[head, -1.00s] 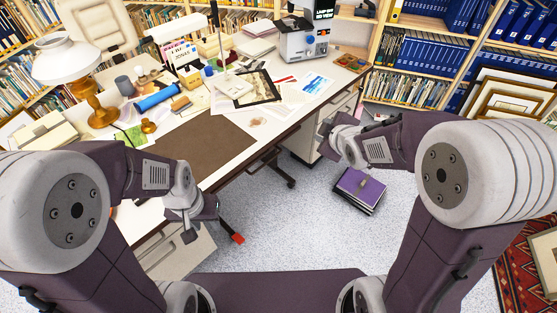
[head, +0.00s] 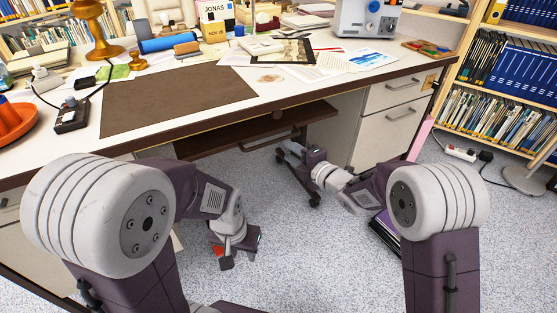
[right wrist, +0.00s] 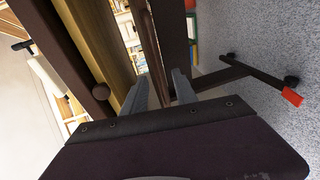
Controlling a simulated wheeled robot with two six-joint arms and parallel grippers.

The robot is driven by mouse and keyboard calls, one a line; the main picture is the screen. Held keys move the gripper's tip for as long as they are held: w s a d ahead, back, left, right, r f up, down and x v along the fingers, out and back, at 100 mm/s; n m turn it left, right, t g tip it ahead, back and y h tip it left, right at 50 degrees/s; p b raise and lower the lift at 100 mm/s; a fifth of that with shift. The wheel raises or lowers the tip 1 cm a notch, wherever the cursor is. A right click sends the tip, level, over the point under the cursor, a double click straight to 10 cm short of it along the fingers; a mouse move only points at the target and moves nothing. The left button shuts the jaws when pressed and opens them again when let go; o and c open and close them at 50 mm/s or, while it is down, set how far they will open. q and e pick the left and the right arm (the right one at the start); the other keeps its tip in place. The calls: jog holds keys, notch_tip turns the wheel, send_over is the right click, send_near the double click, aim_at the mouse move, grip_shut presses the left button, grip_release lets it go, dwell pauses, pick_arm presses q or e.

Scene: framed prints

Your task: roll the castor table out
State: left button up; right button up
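The castor table is a low dark brown table with its top (head: 255,131) under the desk's front edge, its front part showing. A rail runs along its front. A castor leg (head: 297,178) shows at its right. A red-tipped foot (right wrist: 291,96) and castors show in the right wrist view. My right gripper (right wrist: 157,82) is open, its two grey fingers apart with a thin dark bar visible between them; contact is not clear. In the head view it is by the table's right end. My left gripper (head: 230,257) hangs low over the floor near the red tip; its fingers are unclear.
The white desk (head: 170,84) stands over the castor table, with drawers (head: 390,115) on its right. A purple stack (head: 386,232) lies on the floor, partly behind my right arm. A power strip (head: 459,152) lies near the bookshelf. Speckled floor is free between my arms.

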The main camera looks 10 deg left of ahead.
aim_at(276, 142)
jog(key=b+x, duration=0.3)
jog(key=x, duration=0.6)
jog(key=shift+r, duration=0.1)
grip_shut()
dwell(1.3)
